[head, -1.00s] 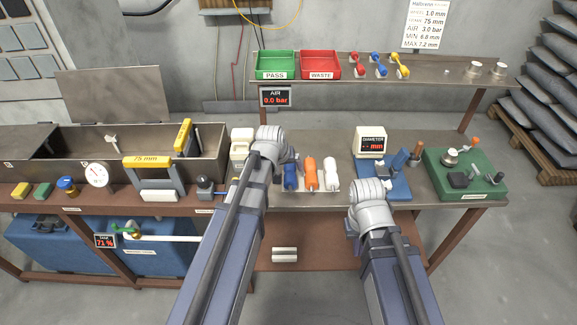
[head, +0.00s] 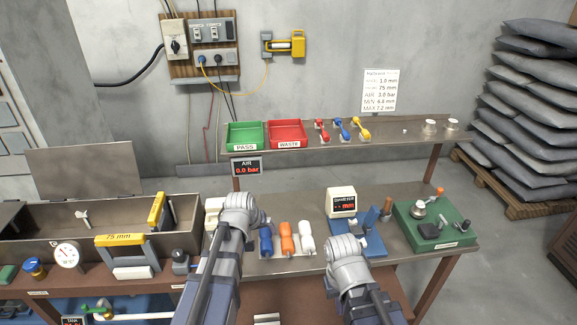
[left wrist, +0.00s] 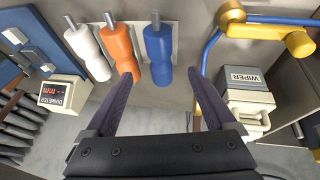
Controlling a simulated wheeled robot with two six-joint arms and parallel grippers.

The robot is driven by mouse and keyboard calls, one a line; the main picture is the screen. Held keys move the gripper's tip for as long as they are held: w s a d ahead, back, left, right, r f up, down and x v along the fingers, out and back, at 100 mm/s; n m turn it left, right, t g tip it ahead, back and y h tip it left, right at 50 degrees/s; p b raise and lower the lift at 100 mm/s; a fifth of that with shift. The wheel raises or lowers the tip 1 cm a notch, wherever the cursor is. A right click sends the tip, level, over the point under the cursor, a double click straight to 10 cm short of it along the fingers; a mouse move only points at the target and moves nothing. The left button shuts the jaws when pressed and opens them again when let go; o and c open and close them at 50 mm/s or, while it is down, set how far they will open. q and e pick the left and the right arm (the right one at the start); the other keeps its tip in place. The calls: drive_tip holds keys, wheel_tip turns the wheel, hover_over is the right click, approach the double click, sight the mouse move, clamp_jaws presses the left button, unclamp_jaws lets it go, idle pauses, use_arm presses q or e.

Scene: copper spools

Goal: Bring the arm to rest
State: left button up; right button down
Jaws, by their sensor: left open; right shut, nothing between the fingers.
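My left gripper (left wrist: 160,78) is open and empty in the left wrist view, its two dark fingers spread below a blue spool handle (left wrist: 158,55). In the head view its arm (head: 235,220) reaches up to the bench, and its fingers are mostly hidden by the wrist. My right arm ends in a grey wrist (head: 349,262) in front of the blue gauge stand (head: 368,238). My right gripper is shut and shows no object, its fingers largely hidden by the wrist. Blue (head: 266,241), orange (head: 287,238) and white (head: 307,236) handles stand between the two arms.
A diameter gauge (head: 341,202) and a green fixture (head: 432,224) stand on the bench at right. A shelf above holds a green tray (head: 244,135) and a red tray (head: 286,134). A metal trough (head: 90,215) lies at left. The wiper box (left wrist: 247,95) is close to the left gripper.

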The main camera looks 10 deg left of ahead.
use_arm(q)
drive_tip(key=s+d+f+m+g+y, duration=0.1)
drive_tip(key=s+d+m+g, duration=0.1)
drive_tip(key=s+d, duration=0.5)
drive_tip(key=s+d+f+m+g+y, duration=0.1)
drive_tip(key=s+d+m+g, duration=0.2)
drive_tip(key=s, duration=0.9)
drive_tip(key=d+m, duration=0.2)
drive_tip(key=d, duration=0.1)
drive_tip(key=shift+s+d, duration=0.35)
drive_tip(key=shift+d, duration=0.05)
